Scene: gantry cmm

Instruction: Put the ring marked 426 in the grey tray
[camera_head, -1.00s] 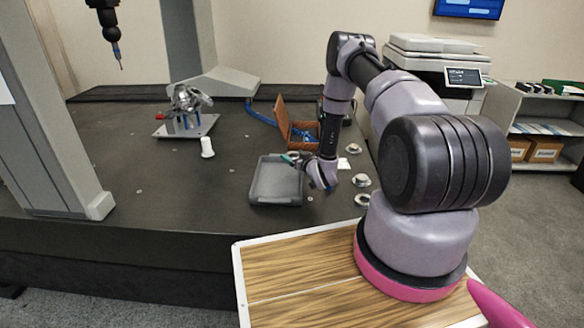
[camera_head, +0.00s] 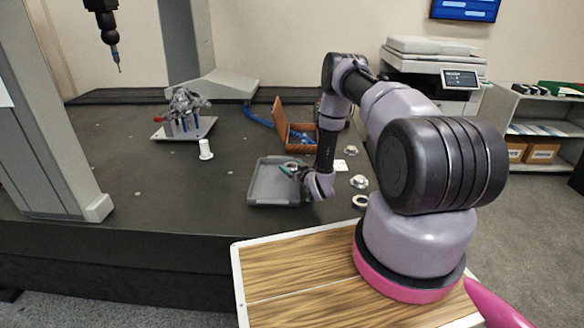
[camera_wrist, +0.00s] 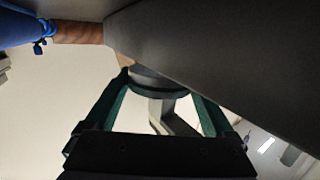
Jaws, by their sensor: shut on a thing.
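The grey tray (camera_head: 262,199) lies on the dark table, left of my arm. My gripper (camera_head: 287,169) is over the tray's right part in the head view, with green fingers. In the wrist view my gripper (camera_wrist: 160,92) is shut on a dark grey round part, seemingly the ring (camera_wrist: 155,80), seen nearly edge-on. No marking on it is readable. In the head view the held ring is small and its gap above the tray floor cannot be told.
Metal rings (camera_head: 359,181) and (camera_head: 361,200) lie on the table to the right of my gripper. A brown open box (camera_head: 300,143) with blue contents stands behind. A white cylinder (camera_head: 205,150) and a fixture plate (camera_head: 184,130) are at left. The table left of the tray is clear.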

